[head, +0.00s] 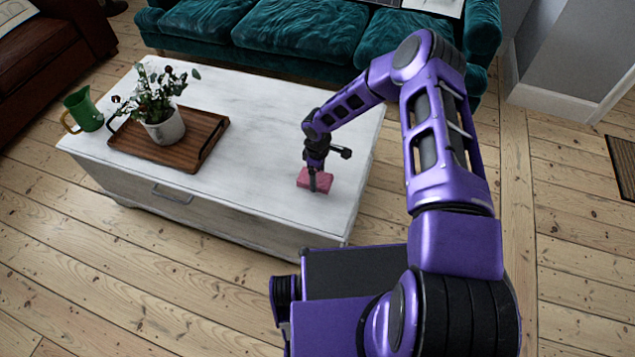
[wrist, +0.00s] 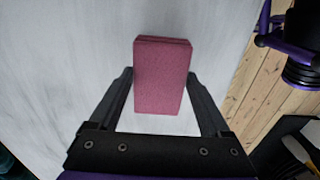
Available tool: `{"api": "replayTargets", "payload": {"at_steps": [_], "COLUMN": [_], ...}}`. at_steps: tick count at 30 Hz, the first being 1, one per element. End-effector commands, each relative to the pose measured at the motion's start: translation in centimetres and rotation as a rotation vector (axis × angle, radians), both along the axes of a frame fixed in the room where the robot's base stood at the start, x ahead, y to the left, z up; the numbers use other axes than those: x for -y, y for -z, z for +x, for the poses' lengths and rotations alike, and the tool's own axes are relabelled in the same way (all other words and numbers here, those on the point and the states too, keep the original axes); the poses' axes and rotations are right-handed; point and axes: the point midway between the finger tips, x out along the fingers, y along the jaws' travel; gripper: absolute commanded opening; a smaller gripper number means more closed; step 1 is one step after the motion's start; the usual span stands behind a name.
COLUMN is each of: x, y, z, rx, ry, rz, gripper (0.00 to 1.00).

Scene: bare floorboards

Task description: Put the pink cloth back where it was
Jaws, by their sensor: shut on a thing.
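The pink cloth (head: 316,180) is a folded, block-shaped bundle at the right end of the white coffee table (head: 250,110). In the wrist view the cloth (wrist: 162,78) lies between the two fingers, with the pale tabletop around it. My gripper (head: 313,184) points down at the cloth from above and is shut on it; it also shows in the wrist view (wrist: 163,80). The cloth is at or very near the tabletop; I cannot tell whether it touches. Part of the cloth is hidden behind a finger in the head view.
A wooden tray (head: 206,150) with a potted plant (head: 160,110) stands on the table's left half. A green jug (head: 84,110) is at the left end. A teal sofa (head: 300,35) is behind. The middle of the tabletop is clear.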

Motion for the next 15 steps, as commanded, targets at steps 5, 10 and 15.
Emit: {"api": "replayTargets", "payload": {"at_steps": [5,10,15], "x": [0.0,0.0,0.0], "y": [2.6,3.3,3.4], "z": [-0.1,0.0,0.0], "rx": [-0.003,0.000,0.000], "ry": [0.002,0.001,0.001], "rz": [0.001,0.001,0.000], "gripper": [0.37,0.37,0.37]}}
